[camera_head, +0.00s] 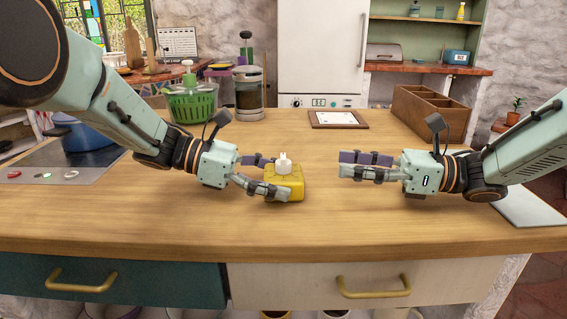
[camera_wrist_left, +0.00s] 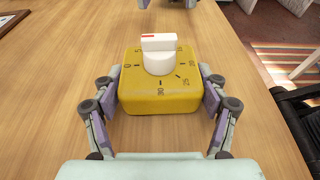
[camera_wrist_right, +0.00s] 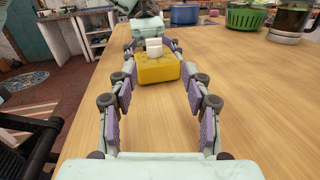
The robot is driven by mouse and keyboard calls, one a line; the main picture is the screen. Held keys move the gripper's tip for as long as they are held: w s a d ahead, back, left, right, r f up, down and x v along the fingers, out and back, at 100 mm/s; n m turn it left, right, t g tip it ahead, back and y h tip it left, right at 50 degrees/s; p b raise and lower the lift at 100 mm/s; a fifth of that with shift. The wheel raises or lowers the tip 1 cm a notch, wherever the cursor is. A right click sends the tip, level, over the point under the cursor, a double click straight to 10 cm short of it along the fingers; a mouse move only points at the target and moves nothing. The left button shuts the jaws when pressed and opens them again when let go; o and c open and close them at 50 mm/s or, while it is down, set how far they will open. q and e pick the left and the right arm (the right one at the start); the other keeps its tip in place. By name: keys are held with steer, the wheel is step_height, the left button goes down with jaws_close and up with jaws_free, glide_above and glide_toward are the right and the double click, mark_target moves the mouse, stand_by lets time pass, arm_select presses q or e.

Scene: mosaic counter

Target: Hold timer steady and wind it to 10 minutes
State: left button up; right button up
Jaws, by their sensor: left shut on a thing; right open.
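The timer is a yellow box (camera_head: 291,186) with a white knob (camera_head: 283,164) on top, standing on the wooden counter. In the left wrist view the yellow timer (camera_wrist_left: 160,96) shows dial marks around the white knob (camera_wrist_left: 158,58), which has a red mark at its left end. My left gripper (camera_head: 270,178) is shut on the timer, one finger on each side. My right gripper (camera_head: 345,166) is open and empty, to the right of the timer and apart from it. In the right wrist view the timer (camera_wrist_right: 158,70) lies ahead, beyond the open fingers (camera_wrist_right: 160,98).
A green basket with a pump bottle (camera_head: 192,102) and a French press (camera_head: 249,95) stand behind. A framed tile (camera_head: 338,119) and a wooden divided box (camera_head: 428,112) are further back right. A blue pot (camera_head: 88,135) stands left. The counter around the timer is clear.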

mark_target(284, 163)
steer(key=shift+s+a+f+n, duration=0.25)
steer(key=shift+s+a+n, duration=0.05)
steer(key=shift+a+g, duration=0.25)
steer(key=shift+g, duration=0.05)
steer(key=a, duration=0.3)
steer(key=w+a, duration=0.1)
steer(key=a, duration=0.3)
steer(key=w+a, duration=0.1)
steer(key=a, duration=0.3)
steer(key=shift+a, duration=0.1)
steer(key=shift+c, duration=0.2)
jaws_close()
